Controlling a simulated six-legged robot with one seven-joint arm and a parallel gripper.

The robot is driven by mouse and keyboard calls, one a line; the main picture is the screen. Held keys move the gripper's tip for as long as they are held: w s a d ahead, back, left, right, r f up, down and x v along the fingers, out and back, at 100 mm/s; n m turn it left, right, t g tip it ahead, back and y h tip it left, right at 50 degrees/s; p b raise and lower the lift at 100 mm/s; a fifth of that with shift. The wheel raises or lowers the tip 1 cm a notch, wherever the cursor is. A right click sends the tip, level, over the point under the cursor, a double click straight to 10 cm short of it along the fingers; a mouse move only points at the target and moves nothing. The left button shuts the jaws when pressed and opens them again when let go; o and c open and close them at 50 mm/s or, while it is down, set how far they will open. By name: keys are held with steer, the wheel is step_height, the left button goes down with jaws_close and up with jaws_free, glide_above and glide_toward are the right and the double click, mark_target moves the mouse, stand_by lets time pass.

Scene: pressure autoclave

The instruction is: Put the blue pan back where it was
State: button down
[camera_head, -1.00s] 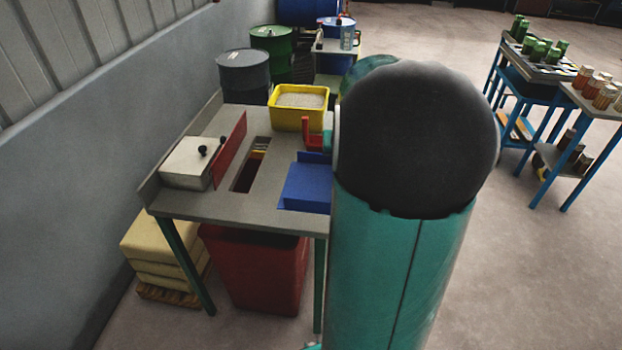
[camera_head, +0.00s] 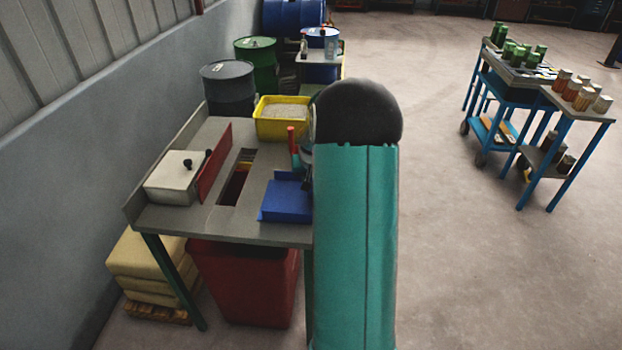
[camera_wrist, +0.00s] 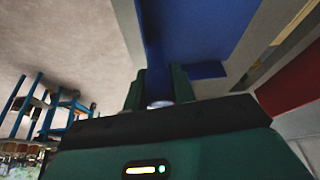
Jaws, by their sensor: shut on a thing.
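The blue pan (camera_head: 286,204) is at the right front of the grey worktable (camera_head: 215,228), beside its rectangular opening; I cannot tell whether it rests on the top or hangs just above it. In the wrist view the pan (camera_wrist: 195,30) fills the upper middle. My gripper (camera_wrist: 158,92) is shut on the pan's narrow blue part, with a green finger on each side. In the head view my gripper (camera_head: 307,180) is small and dark at the pan's right, and my teal arm hides the table's right edge.
A yellow bin of grey grains (camera_head: 283,118) stands behind the pan. A red plate (camera_head: 214,160) and a white box (camera_head: 180,178) are on the left. A red bin (camera_head: 245,285) stands underneath. Trolleys with cans (camera_head: 520,70) stand right; open floor lies between.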

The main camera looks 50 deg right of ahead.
steer(key=shift+f, duration=0.2)
steer(key=c, duration=1.1)
jaws_free()
steer(key=shift+c, duration=0.2)
steer(key=shift+r, duration=0.1)
steer(key=v, duration=1.2)
